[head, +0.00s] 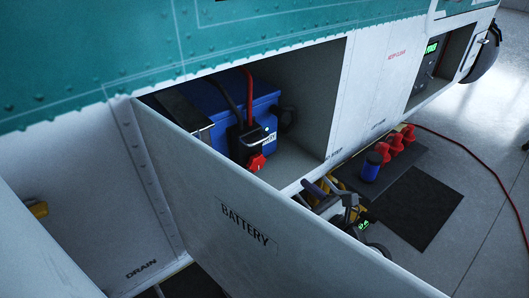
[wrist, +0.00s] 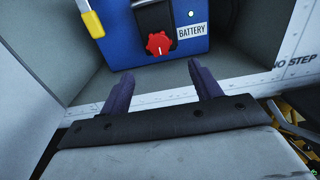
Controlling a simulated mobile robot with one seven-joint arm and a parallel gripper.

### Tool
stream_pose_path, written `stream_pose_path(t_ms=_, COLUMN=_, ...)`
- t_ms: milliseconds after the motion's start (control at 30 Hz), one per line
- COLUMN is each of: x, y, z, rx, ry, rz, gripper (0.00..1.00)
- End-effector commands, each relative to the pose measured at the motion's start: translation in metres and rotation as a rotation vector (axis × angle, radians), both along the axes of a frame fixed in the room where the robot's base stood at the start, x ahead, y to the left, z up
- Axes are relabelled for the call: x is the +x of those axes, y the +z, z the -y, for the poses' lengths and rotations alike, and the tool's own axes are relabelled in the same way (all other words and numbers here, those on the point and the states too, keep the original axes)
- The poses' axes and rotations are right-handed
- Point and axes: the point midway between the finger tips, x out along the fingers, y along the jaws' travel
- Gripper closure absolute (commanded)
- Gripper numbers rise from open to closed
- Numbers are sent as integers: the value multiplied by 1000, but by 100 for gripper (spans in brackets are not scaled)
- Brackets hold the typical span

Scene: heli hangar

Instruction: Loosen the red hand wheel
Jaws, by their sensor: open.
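The red hand wheel (wrist: 158,43) is a small lobed knob on a black connector (wrist: 154,16) at the front of the blue battery box (wrist: 196,44). In the head view, the wheel (head: 257,162) shows at the lower end of the black connector, inside the open compartment. My gripper (wrist: 162,80) is open and empty, its two dark purple fingers pointing toward the box. The wheel lies ahead of the gap between the fingertips, apart from them. In the head view, my gripper (head: 323,188) is at the compartment's lower edge, partly hidden behind the open door.
The open white door marked BATTERY (head: 205,195) stands in front of the compartment. Black and red cables (head: 249,95) run to the connector. A dark mat (head: 415,207), a blue can (head: 371,167) and several red items (head: 395,144) are on the floor at right.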

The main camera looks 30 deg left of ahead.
Motion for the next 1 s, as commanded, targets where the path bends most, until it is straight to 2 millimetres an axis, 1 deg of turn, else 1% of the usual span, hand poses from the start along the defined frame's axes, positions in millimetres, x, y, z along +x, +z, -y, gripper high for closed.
stream_pose_path(t_ms=67, x=-1, y=1, z=-5, rx=2, ry=12, rz=-12, gripper=37)
stream_pose_path(t_ms=167, x=3, y=0, z=-17, rx=2, ry=13, rz=-13, gripper=37)
stream_pose_path(t_ms=267, x=9, y=2, z=-35, rx=2, ry=14, rz=-11, gripper=37)
stream_pose_path(t_ms=500, x=26, y=2, z=-84, rx=1, ry=13, rz=-9, gripper=37)
stream_pose_path(t_ms=700, x=38, y=1, z=-115, rx=1, ry=9, rz=-8, gripper=37)
stream_pose_path(t_ms=833, x=42, y=0, z=-125, rx=1, ry=6, rz=-8, gripper=37)
stream_pose_path(t_ms=1000, x=44, y=0, z=-130, rx=-1, ry=6, rz=-8, gripper=37)
